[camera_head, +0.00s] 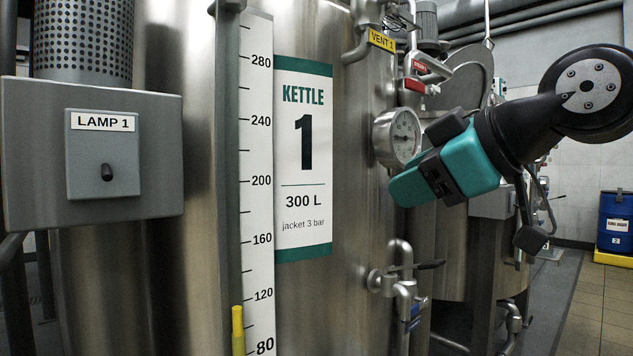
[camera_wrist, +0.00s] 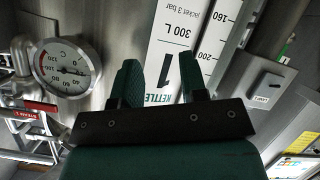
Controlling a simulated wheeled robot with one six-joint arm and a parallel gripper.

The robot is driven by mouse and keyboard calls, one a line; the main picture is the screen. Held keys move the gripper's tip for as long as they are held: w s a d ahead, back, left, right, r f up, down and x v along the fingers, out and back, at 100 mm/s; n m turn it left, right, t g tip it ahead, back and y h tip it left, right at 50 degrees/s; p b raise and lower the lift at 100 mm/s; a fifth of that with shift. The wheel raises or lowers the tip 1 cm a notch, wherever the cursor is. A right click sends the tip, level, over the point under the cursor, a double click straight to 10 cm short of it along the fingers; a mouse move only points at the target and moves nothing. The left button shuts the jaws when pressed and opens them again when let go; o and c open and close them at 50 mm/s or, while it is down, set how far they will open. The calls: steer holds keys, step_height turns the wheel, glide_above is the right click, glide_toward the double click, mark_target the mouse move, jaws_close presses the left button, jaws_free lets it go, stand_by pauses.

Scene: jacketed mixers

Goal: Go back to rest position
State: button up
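My gripper (camera_wrist: 160,78) shows in the wrist view with its two green fingers apart and nothing between them. In the head view my gripper (camera_head: 440,168) is held in the air at the right, in front of kettle 1 (camera_head: 357,230) and just right of its round gauge (camera_head: 397,138). Its fingertips are hard to make out there. The wrist view shows the kettle 1 sign (camera_wrist: 172,50) upside down beyond the fingers. I cannot tell the exact gap to the kettle wall.
The lamp 1 box (camera_head: 100,150) is at the left. Red-tagged valve handles (camera_head: 412,86) are above the gauge, and an outlet pipe (camera_head: 402,280) is below my gripper. A blue drum (camera_head: 615,222) stands at far right. Open floor (camera_head: 590,310) shows at lower right.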

steer(key=s+d+f+m+g+h, duration=0.25)
steer(key=s+f+g, duration=0.25)
steer(key=s+f, duration=0.55)
steer(key=s+d+f+m+g+h, duration=0.1)
steer(key=s+f+m+g+h, duration=0.15)
steer(key=s+f+g, duration=0.75)
step_height(320, 180, up, 30)
steer(key=w+m+t+p, duration=0.1)
steer(key=t+p, duration=0.3)
steer(key=p, duration=3.1)
steer(key=shift+w+a+r+t+y, duration=0.15)
steer(key=shift+w+r+t+y, duration=0.2)
steer(key=shift+w, duration=0.5)
steer(key=shift+f, duration=0.1)
